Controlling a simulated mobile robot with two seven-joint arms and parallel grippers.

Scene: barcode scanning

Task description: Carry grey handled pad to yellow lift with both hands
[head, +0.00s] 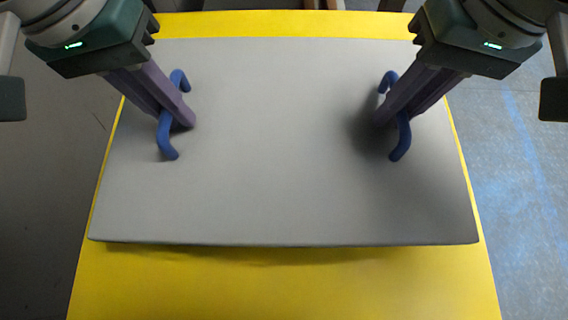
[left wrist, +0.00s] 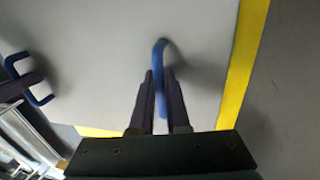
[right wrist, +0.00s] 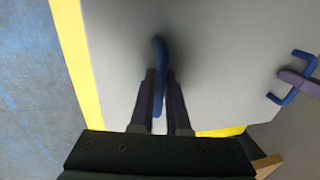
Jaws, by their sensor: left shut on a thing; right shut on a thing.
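The grey handled pad (head: 285,150) is a wide flat slab with a blue handle near each side. It is over the yellow lift (head: 285,285), whose surface shows along the front, back and both sides. A shadow lies along the pad's front edge; I cannot tell whether it touches the lift. My left gripper (head: 182,118) is shut on the left blue handle (head: 168,140), also seen in the left wrist view (left wrist: 160,55). My right gripper (head: 388,118) is shut on the right blue handle (head: 402,142), also seen in the right wrist view (right wrist: 160,55).
Blue-grey floor (head: 525,180) lies to the right of the lift, and darker floor (head: 45,200) to the left. Both sides look clear. In the left wrist view a light metal frame (left wrist: 30,135) shows at the lower left.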

